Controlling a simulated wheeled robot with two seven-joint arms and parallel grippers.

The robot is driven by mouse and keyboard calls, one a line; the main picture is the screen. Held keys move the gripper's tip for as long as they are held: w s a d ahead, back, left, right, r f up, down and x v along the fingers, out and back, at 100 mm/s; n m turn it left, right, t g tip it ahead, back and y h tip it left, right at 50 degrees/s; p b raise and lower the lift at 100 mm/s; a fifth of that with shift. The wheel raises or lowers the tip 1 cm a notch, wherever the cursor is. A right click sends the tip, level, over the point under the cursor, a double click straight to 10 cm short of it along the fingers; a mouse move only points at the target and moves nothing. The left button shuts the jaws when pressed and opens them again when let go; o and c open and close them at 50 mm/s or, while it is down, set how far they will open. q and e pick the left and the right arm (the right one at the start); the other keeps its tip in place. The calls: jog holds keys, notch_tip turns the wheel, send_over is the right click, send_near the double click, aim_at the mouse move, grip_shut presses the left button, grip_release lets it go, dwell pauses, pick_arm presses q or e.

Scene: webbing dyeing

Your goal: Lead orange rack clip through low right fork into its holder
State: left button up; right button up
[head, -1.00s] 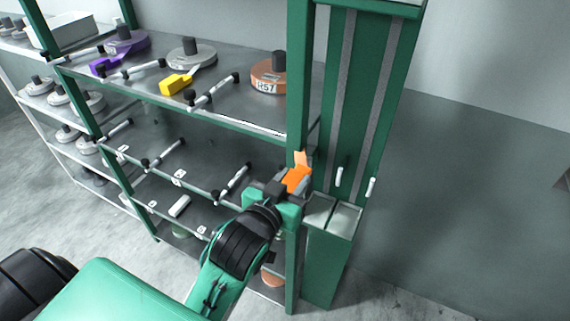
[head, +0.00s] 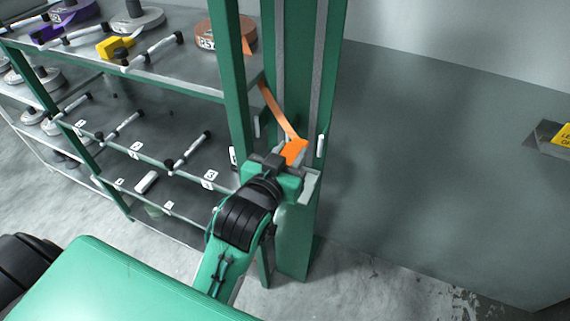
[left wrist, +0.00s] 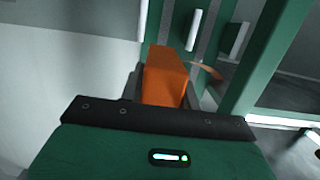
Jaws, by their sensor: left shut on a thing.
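My left gripper (head: 288,160) is shut on the orange rack clip (head: 293,152), in front of the green column (head: 297,80) with grey vertical strips. The orange webbing (head: 280,112) runs from the clip up and left, behind the green shelf post. In the left wrist view the clip (left wrist: 165,78) stands between the fingers, with a short piece of webbing at its right. A white peg (head: 320,145) shows just right of the clip; white pegs also show in the left wrist view (left wrist: 192,30). I cannot tell which is the low right fork. My right gripper is not in view.
The green shelf post (head: 232,80) stands left of the clip.

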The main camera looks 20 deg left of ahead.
aim_at(303, 140)
pick_arm(q)
jog(key=shift+w+r, duration=0.25)
jog(key=shift+w, duration=0.2)
jog(key=shift+w+r, duration=0.25)
jog(key=shift+w, duration=0.4)
jog(key=shift+w+r, duration=0.25)
jog(key=shift+w, duration=0.5)
jog(key=shift+w+r, duration=0.2)
jog(key=shift+w, duration=0.5)
jog(key=w+f+b, duration=0.1)
jog(key=b, duration=0.1)
jog(key=w+f+b, duration=0.1)
jog(key=f+b, duration=0.1)
jog(key=w+f+b, duration=0.1)
jog(key=f+b, duration=0.1)
jog(key=shift+w+d+f, duration=0.1)
jog(key=shift+f, duration=0.05)
notch_tip(303, 140, down, 10)
jog(key=b, duration=0.7)
jog(key=shift+a+f+b, duration=0.2)
jog(key=shift+f+b, duration=0.4)
jog(key=shift+f, duration=0.15)
jog(key=shift+f+b, duration=0.75)
jog(key=shift+f, duration=1.45)
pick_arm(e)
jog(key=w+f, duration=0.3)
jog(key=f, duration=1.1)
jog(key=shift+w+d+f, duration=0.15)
